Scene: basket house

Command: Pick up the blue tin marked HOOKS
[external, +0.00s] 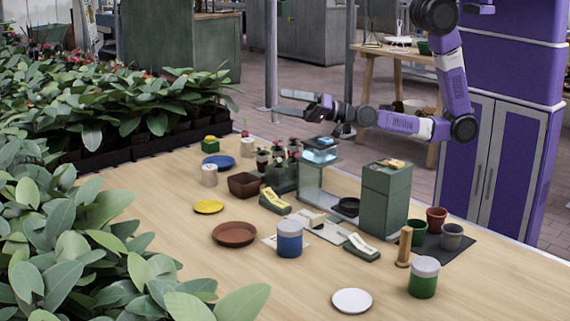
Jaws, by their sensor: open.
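A blue tin (289,240) with a pale lid stands upright on the wooden table, near the middle front. Its marking is too small to read. A green tin (423,282) with a pale lid stands to its right, and a whitish tin (209,176) stands farther back on the left. My gripper (276,101) is open and empty. It is held in the air over the far side of the table, pointing left, well above and behind the blue tin.
A green block tower (385,200) and a stand with a pale blue item (320,151) are right of centre. A brown saucer (234,234), yellow dish (208,206) and white plate (352,300) lie around the blue tin. Leafy plants (60,220) line the left. The front table is mostly clear.

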